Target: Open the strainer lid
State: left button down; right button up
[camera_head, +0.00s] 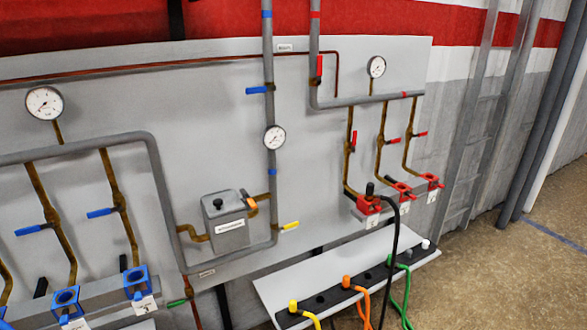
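The strainer (229,238) is a grey box with a white label on its front, fixed to the grey panel left of the lower middle. Its lid (223,201) lies across the top of the box, with a small black knob (217,203) on it. A small dark part (245,194) sits at the lid's right edge. Brass pipes join the box at its left and right sides. The label is too small to read. Neither of my grippers is in view.
A yellow-handled valve (290,226) is right of the strainer, beside a grey vertical pipe (270,110). Below is a grey shelf (355,260) with coloured hoses. Blue couplings (137,281) are at lower left, red couplings (368,205) at right. Bare floor is at right.

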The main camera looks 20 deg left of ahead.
aim_at(229, 202)
jog(key=u, duration=1.15)
jog(key=i+l, duration=0.95)
jog(key=i+j, duration=0.05)
jog(key=i, duration=0.05)
